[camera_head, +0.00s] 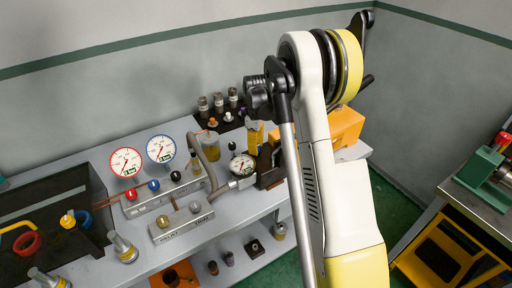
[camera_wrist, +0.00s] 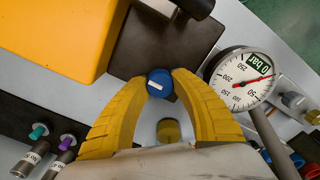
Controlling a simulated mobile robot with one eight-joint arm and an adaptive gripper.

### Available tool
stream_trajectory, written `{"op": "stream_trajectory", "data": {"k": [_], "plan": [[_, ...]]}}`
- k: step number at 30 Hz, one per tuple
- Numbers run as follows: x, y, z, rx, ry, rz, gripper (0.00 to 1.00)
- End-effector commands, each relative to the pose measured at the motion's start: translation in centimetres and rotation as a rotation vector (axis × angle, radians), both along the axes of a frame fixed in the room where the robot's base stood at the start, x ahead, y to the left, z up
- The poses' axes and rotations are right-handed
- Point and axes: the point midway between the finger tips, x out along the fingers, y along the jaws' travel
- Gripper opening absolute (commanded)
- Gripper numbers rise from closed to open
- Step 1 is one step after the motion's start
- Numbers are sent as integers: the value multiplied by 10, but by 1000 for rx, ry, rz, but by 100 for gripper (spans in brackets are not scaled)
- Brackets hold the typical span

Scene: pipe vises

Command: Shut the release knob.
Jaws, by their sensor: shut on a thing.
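The release knob appears to be the small round blue knob (camera_wrist: 159,78) with a short white mark, in the wrist view. It sits at the edge of a dark block (camera_wrist: 160,45). My gripper (camera_wrist: 161,84) has its two curved yellow fingers closed around this knob, one on each side. In the head view my arm covers much of this area, and I cannot make out the knob there.
A round gauge (camera_wrist: 240,80) with a "0 bar" tag is close to the right finger; it also shows in the head view (camera_head: 243,166). A large orange box (camera_wrist: 50,35) is at upper left. A brass knob (camera_wrist: 168,130) lies between the fingers. Two panel gauges (camera_head: 126,162) stand left.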

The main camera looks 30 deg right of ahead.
Motion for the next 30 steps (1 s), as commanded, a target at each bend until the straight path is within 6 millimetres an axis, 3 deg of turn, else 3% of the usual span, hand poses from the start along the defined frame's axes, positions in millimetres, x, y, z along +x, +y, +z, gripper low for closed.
{"op": "stream_trajectory", "data": {"k": [8, 30], "plan": [[0, 0, 0, 0, 0, -138, 0], [0, 0, 0, 0, 0, -827, 0]]}}
